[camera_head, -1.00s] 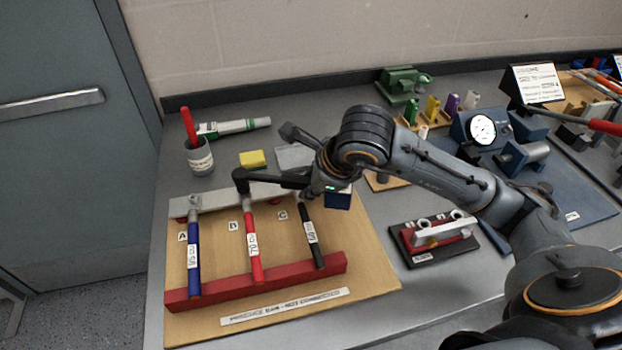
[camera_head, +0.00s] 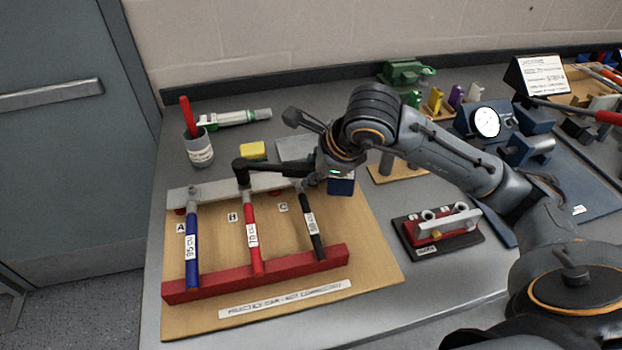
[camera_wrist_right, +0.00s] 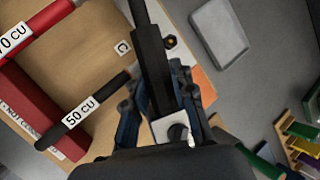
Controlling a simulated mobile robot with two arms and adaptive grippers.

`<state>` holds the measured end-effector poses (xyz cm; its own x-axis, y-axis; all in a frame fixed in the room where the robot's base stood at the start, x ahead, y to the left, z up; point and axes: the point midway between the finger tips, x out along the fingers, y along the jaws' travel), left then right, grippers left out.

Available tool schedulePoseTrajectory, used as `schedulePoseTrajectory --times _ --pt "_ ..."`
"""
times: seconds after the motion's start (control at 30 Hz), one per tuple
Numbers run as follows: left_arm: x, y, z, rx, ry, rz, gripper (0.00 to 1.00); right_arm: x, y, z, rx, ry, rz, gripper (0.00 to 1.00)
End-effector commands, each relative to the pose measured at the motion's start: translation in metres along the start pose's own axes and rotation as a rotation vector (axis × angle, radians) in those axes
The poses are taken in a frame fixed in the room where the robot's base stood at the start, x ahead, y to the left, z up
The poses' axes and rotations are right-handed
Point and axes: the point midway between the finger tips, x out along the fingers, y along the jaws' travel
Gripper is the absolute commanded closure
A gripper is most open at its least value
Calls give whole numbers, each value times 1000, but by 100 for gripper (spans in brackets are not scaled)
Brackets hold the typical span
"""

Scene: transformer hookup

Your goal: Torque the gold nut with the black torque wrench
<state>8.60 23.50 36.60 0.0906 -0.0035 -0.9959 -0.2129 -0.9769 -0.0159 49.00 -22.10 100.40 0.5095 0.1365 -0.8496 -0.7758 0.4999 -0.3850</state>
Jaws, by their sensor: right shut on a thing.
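The black torque wrench (camera_head: 275,168) is in my right gripper (camera_head: 322,180), held across the back of the wooden board. Its head lies at the left, over the back end of the red cable (camera_head: 252,230); I cannot tell whether it touches a nut there. In the right wrist view the gripper (camera_wrist_right: 160,95) is shut around the black wrench (camera_wrist_right: 150,45). A small gold nut (camera_wrist_right: 170,42) shows just right of the wrench, near label C and the black "50 CU" cable (camera_wrist_right: 85,112). My left gripper is not in view.
A blue cable (camera_head: 192,245) and a black cable (camera_head: 313,225) flank the red one, over a red bar (camera_head: 260,275). A grey cup (camera_head: 200,150), yellow block (camera_head: 252,151) and grey plate (camera_head: 295,147) stand behind. A small red fixture (camera_head: 425,240) is right of the board.

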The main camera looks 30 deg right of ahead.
Motion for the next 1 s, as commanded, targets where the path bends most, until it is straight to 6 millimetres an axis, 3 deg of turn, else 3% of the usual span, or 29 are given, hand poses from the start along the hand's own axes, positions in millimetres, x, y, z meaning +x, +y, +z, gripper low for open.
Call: schedulePoseTrajectory --times 1.0 --pt "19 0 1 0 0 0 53 9 -27 -1 -176 -83 71 100"
